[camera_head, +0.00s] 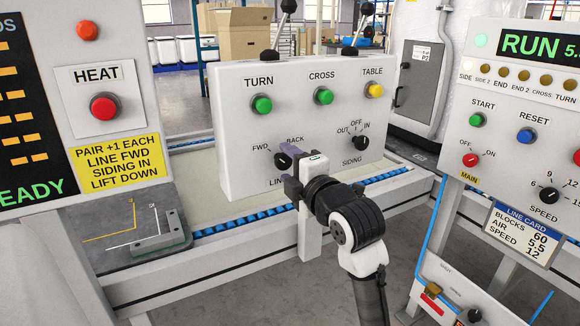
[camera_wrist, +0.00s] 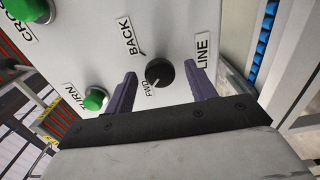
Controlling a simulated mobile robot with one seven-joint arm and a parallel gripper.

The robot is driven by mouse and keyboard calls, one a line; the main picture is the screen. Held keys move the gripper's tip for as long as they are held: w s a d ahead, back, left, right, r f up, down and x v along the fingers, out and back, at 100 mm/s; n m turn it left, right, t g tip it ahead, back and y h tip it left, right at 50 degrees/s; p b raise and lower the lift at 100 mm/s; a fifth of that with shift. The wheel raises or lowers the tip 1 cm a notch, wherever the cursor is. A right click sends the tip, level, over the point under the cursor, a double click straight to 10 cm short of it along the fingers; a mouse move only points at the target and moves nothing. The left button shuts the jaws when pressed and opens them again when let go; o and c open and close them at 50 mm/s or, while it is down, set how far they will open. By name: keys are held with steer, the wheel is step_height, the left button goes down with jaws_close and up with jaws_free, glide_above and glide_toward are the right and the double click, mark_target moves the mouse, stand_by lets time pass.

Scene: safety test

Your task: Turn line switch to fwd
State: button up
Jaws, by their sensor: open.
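The LINE switch, a black round knob (camera_head: 283,161), is on the front of a white control box (camera_head: 235,130), with FWD at its left, BACK at its upper right and LINE below. In the wrist view the knob (camera_wrist: 159,73) lies between my gripper's (camera_wrist: 161,78) two purple fingers, with a gap on each side. A small pale mark on the knob appears turned toward FWD, but it is tiny. In the head view my gripper (camera_head: 288,171) is right in front of the knob and partly covers the LINE label. The fingers are open and hold nothing.
The SIDING knob (camera_head: 361,143) is to the right on the same box. Green TURN (camera_head: 262,104) and CROSS (camera_head: 324,96) buttons and a yellow TABLE button (camera_head: 375,90) sit above. A red HEAT button (camera_head: 103,108) is at left. A blue-edged conveyor (camera_head: 240,224) runs below.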

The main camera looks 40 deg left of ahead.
steer(key=v, duration=1.4)
steer(key=shift+a, duration=0.15)
